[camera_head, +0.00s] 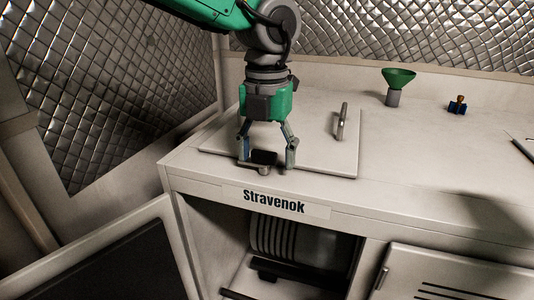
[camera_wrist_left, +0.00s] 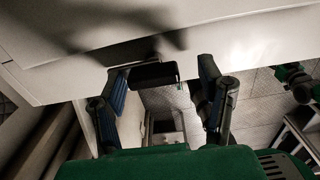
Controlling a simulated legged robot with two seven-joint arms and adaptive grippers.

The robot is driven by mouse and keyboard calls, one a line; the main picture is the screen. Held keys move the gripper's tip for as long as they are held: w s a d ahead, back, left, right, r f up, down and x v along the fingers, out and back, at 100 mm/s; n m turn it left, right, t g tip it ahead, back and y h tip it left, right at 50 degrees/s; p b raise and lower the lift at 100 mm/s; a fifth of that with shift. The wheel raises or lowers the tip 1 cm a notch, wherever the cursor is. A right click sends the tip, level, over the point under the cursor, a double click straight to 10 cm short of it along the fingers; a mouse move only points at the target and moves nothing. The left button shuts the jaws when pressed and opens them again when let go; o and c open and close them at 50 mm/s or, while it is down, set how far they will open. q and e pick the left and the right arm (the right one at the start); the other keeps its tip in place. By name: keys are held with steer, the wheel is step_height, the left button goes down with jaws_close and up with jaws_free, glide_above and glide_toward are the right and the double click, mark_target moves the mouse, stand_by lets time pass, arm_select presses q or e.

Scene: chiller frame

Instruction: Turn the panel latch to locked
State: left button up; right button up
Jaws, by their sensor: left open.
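The panel (camera_head: 318,154) is a pale flat lid on top of the white cabinet, with a metal handle (camera_head: 342,121) on its right side. The panel latch (camera_head: 262,158) is a small black piece at the panel's front edge. My left gripper (camera_head: 267,162) points down over it with its fingers apart, one on each side of the latch. In the left wrist view the black latch (camera_wrist_left: 154,74) shows between the two open fingers (camera_wrist_left: 163,78). I cannot tell whether a finger touches it.
The cabinet front bears a "Stravenok" label (camera_head: 274,203) above an open bay with a ribbed grey unit (camera_head: 300,240). An open door (camera_head: 90,250) hangs at the lower left.

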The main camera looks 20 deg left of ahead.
arm_select(q)
steer(key=shift+a, duration=0.2)
steer(key=c, duration=1)
steer(key=shift+a, duration=0.15)
steer(key=shift+c, duration=0.7)
steer(key=shift+r+p, duration=0.1)
steer(key=shift+p, duration=0.4)
steer(key=m+p, duration=0.5)
steer(key=p, duration=0.3)
steer(key=m+p, duration=0.5)
steer(key=p, duration=0.4)
steer(key=shift+a+r, duration=0.1)
steer(key=shift+r, duration=0.1)
steer(key=shift+w+f+m+p, duration=0.1)
steer(key=shift+m+p, duration=0.35)
steer(key=shift+m, duration=0.05)
steer(key=shift+f+m+p, duration=0.1)
steer(key=shift+m+p, duration=0.2)
steer(key=shift+m, duration=0.6)
steer(key=shift+w+m, duration=0.15)
steer(key=shift+m, duration=2.45)
